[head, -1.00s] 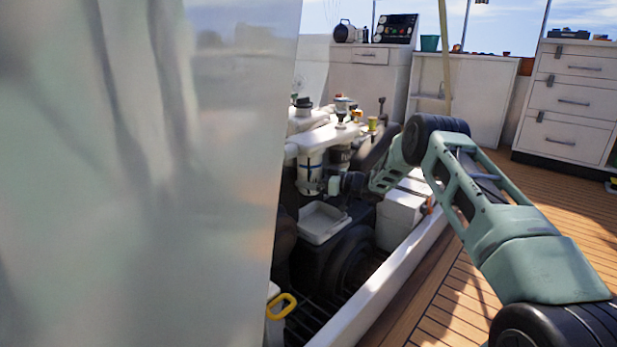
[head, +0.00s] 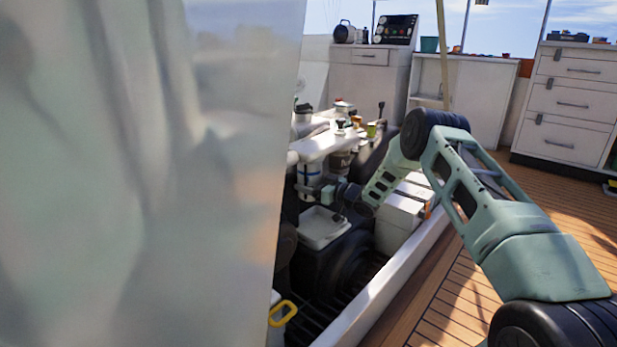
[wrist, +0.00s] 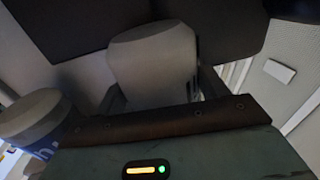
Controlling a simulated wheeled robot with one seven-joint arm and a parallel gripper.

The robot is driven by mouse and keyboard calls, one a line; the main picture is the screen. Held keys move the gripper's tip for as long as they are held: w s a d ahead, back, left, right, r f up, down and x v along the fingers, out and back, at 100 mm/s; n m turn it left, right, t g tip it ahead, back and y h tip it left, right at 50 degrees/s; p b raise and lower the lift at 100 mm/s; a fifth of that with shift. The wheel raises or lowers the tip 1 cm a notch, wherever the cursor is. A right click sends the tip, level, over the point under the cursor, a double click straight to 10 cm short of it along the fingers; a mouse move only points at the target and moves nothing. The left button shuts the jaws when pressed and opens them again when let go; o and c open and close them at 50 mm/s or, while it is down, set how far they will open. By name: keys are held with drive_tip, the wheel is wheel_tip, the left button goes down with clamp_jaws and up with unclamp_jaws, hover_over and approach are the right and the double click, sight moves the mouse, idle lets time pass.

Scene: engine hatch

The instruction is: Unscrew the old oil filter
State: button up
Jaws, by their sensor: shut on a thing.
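A pale, plain cylinder, which I take for the old oil filter (wrist: 152,58), stands between my gripper's fingers in the wrist view. My gripper (head: 312,190) is shut on it, low at the side of the engine (head: 322,143). In the head view the gripper overlaps the lower part of a white cylinder with a blue band (head: 309,172). A white cylinder with blue lettering also shows at the left of the wrist view (wrist: 32,125). I cannot tell whether the held filter has turned or is loose.
A pale shallow tray (head: 322,228) lies just below the gripper. A white box (head: 398,222) stands right of it, inside the white hatch edge (head: 388,283). A large pale panel (head: 140,180) hides the left side. The wooden deck (head: 440,310) is at the right.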

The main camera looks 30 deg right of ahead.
drive_tip(key=shift+a, duration=0.1)
drive_tip(key=shift+a+r+m+t+h+p, duration=0.15)
drive_tip(key=shift+m+t+h+p, duration=0.35)
drive_tip(key=shift+m+h+p, duration=0.4)
drive_tip(key=shift+m+t+h, duration=0.3)
drive_tip(key=shift+m+h, duration=0.2)
drive_tip(key=shift+h, duration=0.7)
drive_tip(key=shift+m+h+p, duration=0.65)
drive_tip(key=shift+m+h, duration=0.05)
drive_tip(key=shift+h, duration=0.4)
drive_tip(key=shift+m+h, duration=0.7)
drive_tip(key=shift+h, duration=0.4)
drive_tip(key=o, duration=1.3)
